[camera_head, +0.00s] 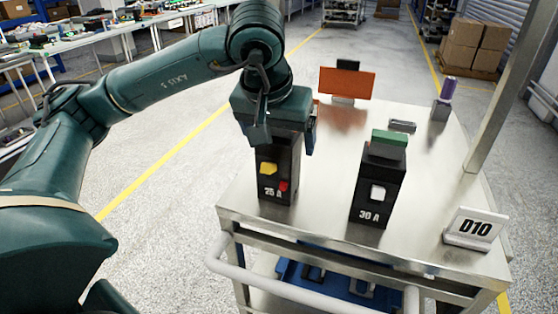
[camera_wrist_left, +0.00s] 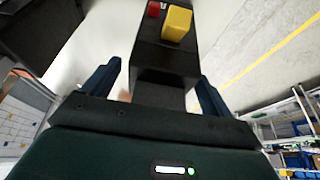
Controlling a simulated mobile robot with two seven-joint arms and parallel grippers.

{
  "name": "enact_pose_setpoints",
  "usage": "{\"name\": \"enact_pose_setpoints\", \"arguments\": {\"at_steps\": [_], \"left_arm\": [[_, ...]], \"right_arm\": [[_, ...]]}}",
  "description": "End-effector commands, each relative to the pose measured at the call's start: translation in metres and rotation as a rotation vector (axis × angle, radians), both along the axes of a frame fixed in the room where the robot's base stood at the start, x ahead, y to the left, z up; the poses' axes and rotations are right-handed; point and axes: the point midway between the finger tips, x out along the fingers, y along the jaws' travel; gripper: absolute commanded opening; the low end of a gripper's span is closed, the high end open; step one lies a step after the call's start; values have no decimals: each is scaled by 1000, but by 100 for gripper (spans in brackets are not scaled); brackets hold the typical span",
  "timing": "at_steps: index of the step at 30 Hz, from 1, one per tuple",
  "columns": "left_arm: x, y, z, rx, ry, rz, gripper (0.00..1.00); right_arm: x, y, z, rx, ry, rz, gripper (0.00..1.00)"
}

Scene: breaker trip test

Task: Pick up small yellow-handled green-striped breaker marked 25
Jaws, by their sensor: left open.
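The black breaker marked 25 A (camera_head: 279,172) stands upright on the metal cart's left side, with a yellow handle (camera_head: 268,168) and a red button (camera_head: 283,186). Its top is hidden under my left gripper (camera_head: 284,138), so no green stripe shows. The gripper points down over it, open. In the left wrist view, the dark breaker (camera_wrist_left: 160,60) with its yellow handle (camera_wrist_left: 177,24) lies between the two spread fingers (camera_wrist_left: 157,80). I cannot tell whether either finger touches it. My right gripper is not in view.
A 30 A breaker (camera_head: 370,200) with green top and white handle stands to the right. The metal cart (camera_head: 318,215) also holds an orange panel (camera_head: 346,83), a purple-topped item (camera_head: 446,91), a small dark item (camera_head: 403,126) and a D10 sign (camera_head: 474,228). A post (camera_head: 505,85) rises at right.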

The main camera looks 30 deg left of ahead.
Motion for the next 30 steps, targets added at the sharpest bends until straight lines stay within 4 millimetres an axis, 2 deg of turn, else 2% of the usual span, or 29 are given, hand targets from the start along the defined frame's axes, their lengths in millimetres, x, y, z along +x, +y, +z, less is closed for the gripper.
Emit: {"name": "enact_pose_setpoints", "arguments": {"at_steps": [2, 5, 30], "left_arm": [[0, 0, 0, 0, 0, 0, 85], [0, 0, 0, 0, 1, 0, 78], [0, 0, 0, 0, 1, 0, 9]], "right_arm": [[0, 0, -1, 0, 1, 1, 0], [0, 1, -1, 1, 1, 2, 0], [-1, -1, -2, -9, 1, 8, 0]]}}
